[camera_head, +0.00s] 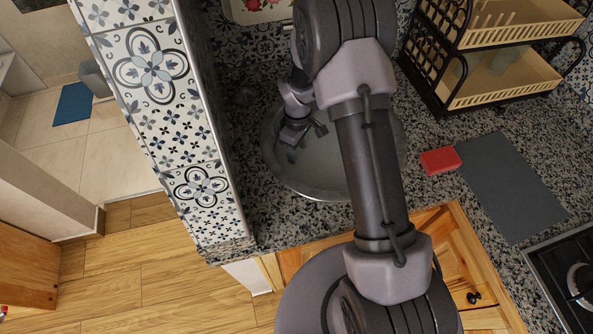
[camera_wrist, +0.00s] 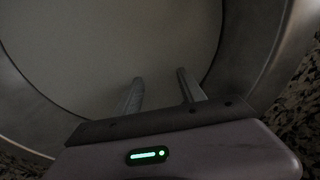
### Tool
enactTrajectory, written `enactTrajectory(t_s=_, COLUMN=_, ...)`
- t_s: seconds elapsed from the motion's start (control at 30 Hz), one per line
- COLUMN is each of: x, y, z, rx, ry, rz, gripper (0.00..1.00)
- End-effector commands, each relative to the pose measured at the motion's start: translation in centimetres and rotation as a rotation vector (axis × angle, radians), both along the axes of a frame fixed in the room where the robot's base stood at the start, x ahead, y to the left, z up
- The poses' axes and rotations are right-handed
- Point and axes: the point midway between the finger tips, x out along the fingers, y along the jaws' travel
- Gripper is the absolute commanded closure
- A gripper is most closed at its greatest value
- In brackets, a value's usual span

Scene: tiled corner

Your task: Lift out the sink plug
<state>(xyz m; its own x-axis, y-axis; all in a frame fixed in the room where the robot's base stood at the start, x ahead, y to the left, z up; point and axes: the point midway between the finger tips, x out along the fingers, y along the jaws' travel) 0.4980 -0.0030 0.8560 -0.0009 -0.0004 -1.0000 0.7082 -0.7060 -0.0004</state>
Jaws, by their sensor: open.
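The round metal sink (camera_head: 296,190) is set in the speckled counter, and its curved wall and rim also show in the wrist view (camera_wrist: 268,55). My gripper (camera_head: 306,142) is over the left part of the sink. In the wrist view its two fingers (camera_wrist: 160,80) are apart with nothing between them, above a plain grey surface inside the sink. I cannot tell whether that surface is water or the bare bottom. I cannot make out the sink plug in either view. My arm hides the middle and right of the sink in the head view.
A red sponge (camera_head: 440,160) and a dark grey mat (camera_head: 512,187) lie right of the sink. A two-tier dish rack (camera_head: 500,85) stands behind them. A stove (camera_head: 570,275) is at the lower right. A tiled wall end (camera_head: 150,80) bounds the counter on the left.

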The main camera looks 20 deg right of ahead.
Motion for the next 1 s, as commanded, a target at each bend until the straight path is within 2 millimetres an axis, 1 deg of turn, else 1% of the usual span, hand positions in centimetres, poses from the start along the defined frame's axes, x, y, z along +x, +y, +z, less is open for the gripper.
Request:
enactTrajectory(t_s=0.17, x=-0.3, y=0.1, z=-1.7, rx=0.000, ry=0.000, rz=-0.001, gripper=0.53)
enactTrajectory(t_s=0.3, x=-1.0, y=0.1, z=-4.7, rx=0.000, ry=0.003, rz=0.000, gripper=0.53)
enactTrajectory(t_s=0.37, x=-0.9, y=0.1, z=-5.6, rx=0.000, ry=0.001, rz=0.000, gripper=0.53)
enactTrajectory(t_s=0.4, x=-0.9, y=0.1, z=-5.9, rx=0.000, ry=0.000, rz=-0.001, gripper=0.53)
enactTrajectory(t_s=0.57, x=-0.8, y=0.1, z=-5.7, rx=0.000, ry=-0.001, rz=-0.001, gripper=0.53)
enactTrajectory(t_s=0.67, x=-0.9, y=0.1, z=-5.6, rx=0.001, ry=-0.001, rz=-0.001, gripper=0.70)
enactTrajectory(t_s=0.8, x=-0.9, y=0.1, z=-5.6, rx=0.001, ry=-0.001, rz=-0.001, gripper=0.98)
enactTrajectory(t_s=0.83, x=-0.9, y=0.1, z=-5.6, rx=0.001, ry=-0.001, rz=-0.001, gripper=1.00)
enactTrajectory(t_s=1.0, x=-0.9, y=0.1, z=-5.6, rx=0.001, ry=-0.001, rz=-0.001, gripper=1.00)
